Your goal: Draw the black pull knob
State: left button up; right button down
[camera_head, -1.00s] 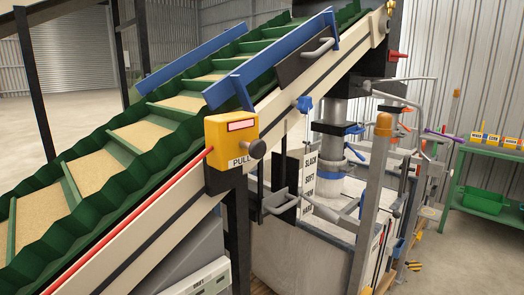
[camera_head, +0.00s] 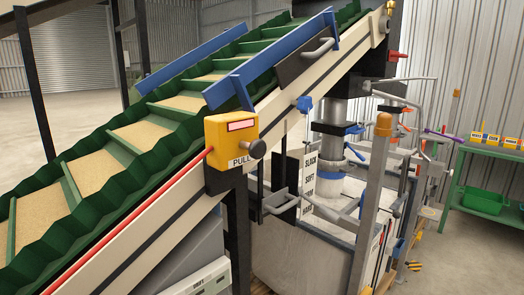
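The dark round pull knob (camera_head: 258,149) sticks out from the right side of a yellow switch box (camera_head: 229,130). The box carries the word PULL on its lower front and a red-and-white window near its top. It is mounted on the side of the inclined conveyor (camera_head: 150,225). A red cord (camera_head: 128,222) runs from the box's left side down along the conveyor. Neither of my grippers shows in this view, and nothing is touching the knob.
Blue guide rails (camera_head: 272,62) flank the green belt above the box. Below right stand a large pale bag (camera_head: 300,255), a grey post (camera_head: 372,215) and several metal handles. A green bench (camera_head: 485,152) is at the far right. Open floor shows at the left.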

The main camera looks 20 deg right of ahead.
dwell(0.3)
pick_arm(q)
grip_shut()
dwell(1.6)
